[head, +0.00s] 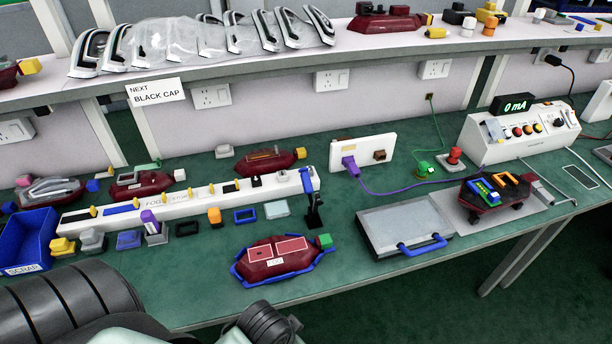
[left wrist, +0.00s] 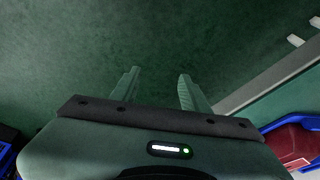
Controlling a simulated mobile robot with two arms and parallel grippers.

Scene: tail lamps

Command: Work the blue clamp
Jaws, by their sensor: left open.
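A part with a blue lever and a black stand (head: 312,205), which looks like the blue clamp, stands upright at the right end of the white rail (head: 190,203). Its lever (head: 306,181) points up. I cannot tell from here whether it is locked. My left gripper (left wrist: 157,88) is open in the left wrist view, with nothing between its two fingers, over a plain dark green surface. It is apart from the clamp. In the head view my left arm fills the lower left and its fingers do not show. My right gripper is in neither view.
A dark red lamp (head: 275,257) lies in a blue cradle near the front edge, in front of the clamp. A grey flat case (head: 395,228) with a blue handle is to its right. A blue scrap bin (head: 35,237) stands at the far left. Several small coloured parts line the rail's front.

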